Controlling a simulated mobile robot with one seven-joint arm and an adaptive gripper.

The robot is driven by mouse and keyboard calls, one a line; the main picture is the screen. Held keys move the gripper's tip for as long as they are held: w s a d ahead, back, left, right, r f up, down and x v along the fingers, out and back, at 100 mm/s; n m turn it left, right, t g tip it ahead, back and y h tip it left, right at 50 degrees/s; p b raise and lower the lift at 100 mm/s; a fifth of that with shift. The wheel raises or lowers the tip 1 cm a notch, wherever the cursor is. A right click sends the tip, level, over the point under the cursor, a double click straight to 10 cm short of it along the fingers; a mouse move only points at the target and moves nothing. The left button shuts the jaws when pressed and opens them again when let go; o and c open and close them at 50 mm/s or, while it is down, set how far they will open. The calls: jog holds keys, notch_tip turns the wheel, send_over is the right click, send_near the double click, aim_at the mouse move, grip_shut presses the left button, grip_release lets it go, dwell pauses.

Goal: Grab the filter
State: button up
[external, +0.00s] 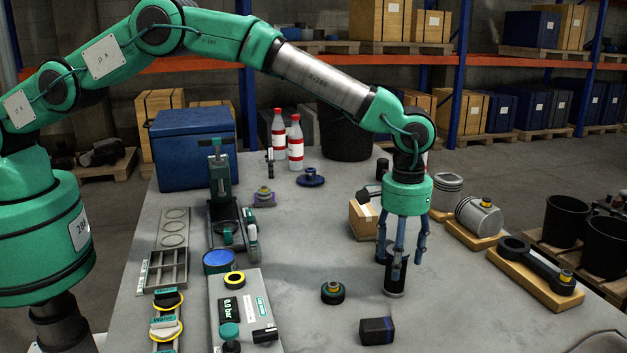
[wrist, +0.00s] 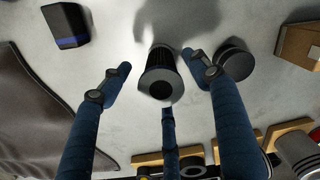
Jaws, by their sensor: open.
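The filter, a dark upright cylinder with a round hole in its top and a pale base, stands on the grey table below my gripper in the external view (external: 396,278). In the wrist view the filter (wrist: 160,72) lies between the finger ends. My gripper (external: 400,258) has three blue fingers pointing down, spread open around the filter's upper part. In the wrist view my gripper (wrist: 158,78) has a finger on the left, right and lower side, with visible gaps at the left and right. Actual contact cannot be told.
A dark round part (wrist: 233,60) stands close beside the right finger. A cardboard box (external: 362,220) is behind it. Pistons (external: 478,216) and a connecting rod (external: 535,266) stand on wooden bases at right.

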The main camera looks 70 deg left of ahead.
dwell(0.3)
jog(key=shift+s+a+f, duration=0.1)
jog(key=shift+f, duration=2.55)
jog(key=c, duration=1.4)
jog(key=shift+r, duration=0.2)
notch_tip(320, 180, up, 10)
jog(key=shift+f, duration=0.15)
